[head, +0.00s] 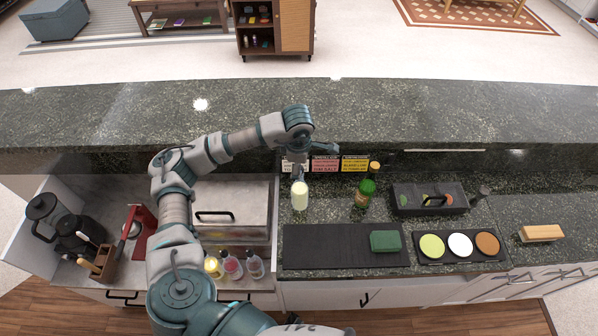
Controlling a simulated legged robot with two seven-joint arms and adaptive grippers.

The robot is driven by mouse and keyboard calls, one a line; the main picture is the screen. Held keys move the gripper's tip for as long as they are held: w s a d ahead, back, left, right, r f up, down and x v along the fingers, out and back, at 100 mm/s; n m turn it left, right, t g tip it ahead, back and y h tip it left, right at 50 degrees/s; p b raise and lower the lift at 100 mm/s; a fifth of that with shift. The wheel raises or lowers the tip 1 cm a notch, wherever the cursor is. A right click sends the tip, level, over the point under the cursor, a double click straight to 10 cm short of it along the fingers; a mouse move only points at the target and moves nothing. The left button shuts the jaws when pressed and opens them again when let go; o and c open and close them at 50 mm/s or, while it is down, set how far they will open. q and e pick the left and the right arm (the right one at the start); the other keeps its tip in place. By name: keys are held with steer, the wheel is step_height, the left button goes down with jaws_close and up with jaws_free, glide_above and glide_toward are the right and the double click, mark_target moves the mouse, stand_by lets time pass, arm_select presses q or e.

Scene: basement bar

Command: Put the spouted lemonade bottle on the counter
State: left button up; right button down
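A pale yellow bottle (300,196), which looks like the lemonade bottle, is upright at the lower counter (330,214), left of a green bottle. My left gripper (299,175) points down over it and appears shut on its narrow top; the fingertips are small and partly hidden. I cannot tell whether the bottle's base touches the counter or hangs just above it. My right gripper is not in view.
A black mat (330,246) with a green sponge (385,241) lies in front. Several bottles (232,266) stand at lower left. The raised bar top (430,115) is clear.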

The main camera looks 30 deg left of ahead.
arm_select(q)
step_height(320, 180, up, 8)
steer(key=s+b, duration=0.1)
steer(key=shift+d+f, duration=0.25)
steer(key=shift+d, duration=0.05)
stand_by(0.3)
